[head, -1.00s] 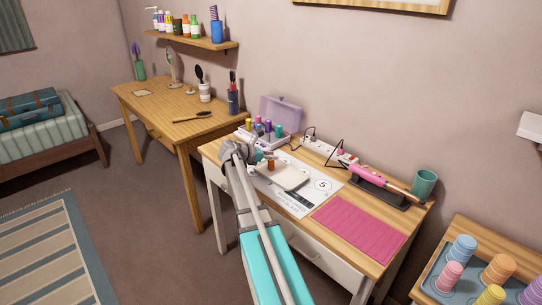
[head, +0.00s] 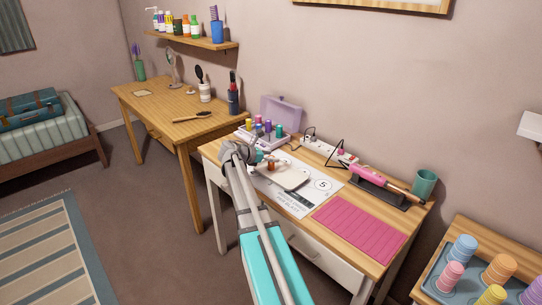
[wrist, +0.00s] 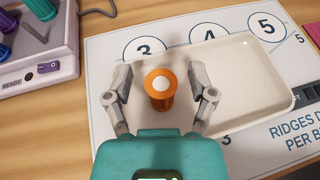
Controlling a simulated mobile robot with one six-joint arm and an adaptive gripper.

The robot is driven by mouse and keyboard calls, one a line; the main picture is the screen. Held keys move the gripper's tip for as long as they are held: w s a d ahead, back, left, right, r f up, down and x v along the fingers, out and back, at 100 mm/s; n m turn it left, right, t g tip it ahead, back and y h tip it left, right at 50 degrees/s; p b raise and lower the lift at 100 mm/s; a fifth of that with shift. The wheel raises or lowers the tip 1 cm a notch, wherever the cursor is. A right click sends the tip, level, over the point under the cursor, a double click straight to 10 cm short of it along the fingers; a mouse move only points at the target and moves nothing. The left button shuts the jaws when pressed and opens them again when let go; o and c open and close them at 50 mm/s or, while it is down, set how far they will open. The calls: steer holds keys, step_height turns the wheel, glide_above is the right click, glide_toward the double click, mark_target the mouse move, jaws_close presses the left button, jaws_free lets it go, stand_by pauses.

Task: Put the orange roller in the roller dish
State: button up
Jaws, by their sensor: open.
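The orange roller (wrist: 160,95) stands upright in the left part of the cream roller dish (wrist: 258,101) in the wrist view. In the head view the dish (head: 291,181) lies on the printed sheet, and the roller (head: 270,166) shows small beside my gripper. My gripper (wrist: 161,85) is open, with one finger on each side of the roller and a visible gap to each finger.
The heater case (head: 265,137) with several coloured rollers stands behind the dish. A pink mat (head: 358,228) lies to the right, with a pink curling iron (head: 372,180) on a dark holder behind it. A green cup (head: 424,184) stands at the far right corner.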

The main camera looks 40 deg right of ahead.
steer(key=shift+r+p, duration=0.4)
steer(key=shift+r, duration=0.05)
steer(key=p+v, duration=0.4)
steer(key=v, duration=0.8)
steer(key=shift+a+f, duration=0.1)
steer(key=shift+f, duration=0.05)
steer(key=s+a+f+m+y, duration=0.3)
steer(key=s+a+m+y, duration=0.1)
steer(key=a, duration=0.7)
steer(key=s+a+f+m+t+y, duration=0.1)
steer(key=s+a+f+m+y, duration=0.3)
steer(key=s+a+m, duration=0.3)
steer(key=s+a+f+m+t+y, duration=0.1)
steer(key=s+a+f+m+y, duration=0.3)
steer(key=a, duration=1)
steer(key=s+m+y, duration=0.1)
steer(key=s, duration=0.2)
steer(key=shift+s+a+f, duration=0.2)
steer(key=shift+s+a, duration=0.1)
steer(key=shift+s, duration=0.05)
